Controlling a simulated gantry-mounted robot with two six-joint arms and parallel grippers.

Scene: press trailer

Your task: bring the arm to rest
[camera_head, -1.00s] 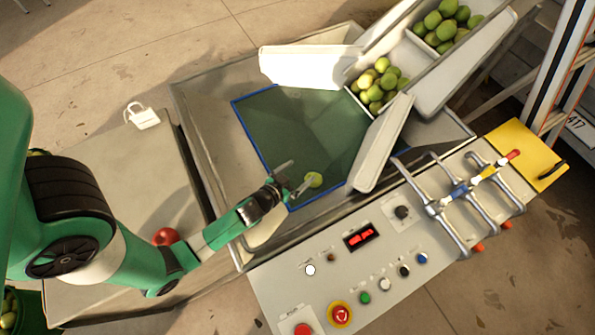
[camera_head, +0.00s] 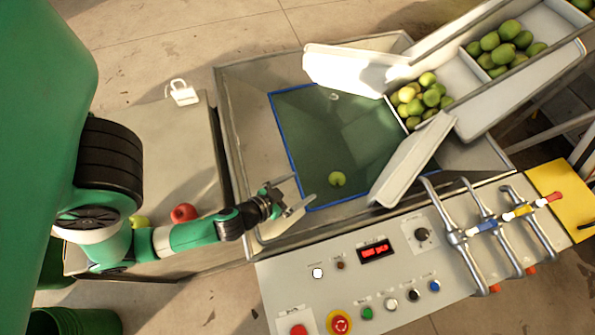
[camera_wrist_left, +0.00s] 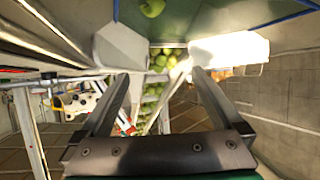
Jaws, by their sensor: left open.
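My left gripper (camera_head: 296,194) is open and empty in the head view, over the near left edge of the blue-edged green panel (camera_head: 318,128). Its two spread fingers (camera_wrist_left: 160,95) also show in the left wrist view with nothing between them. A green apple (camera_head: 337,179) lies on the panel, a little to the right of the fingertips and apart from them. It also shows at the top of the left wrist view (camera_wrist_left: 152,8). My right gripper is not seen in either view.
A control panel (camera_head: 400,262) with buttons and a red display lies in front. Metal handles (camera_head: 487,225) stand at its right. White chutes (camera_head: 470,95) with green fruit are at upper right. A red apple (camera_head: 184,213) and a white padlock-shaped item (camera_head: 184,94) are on the left table (camera_head: 165,155).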

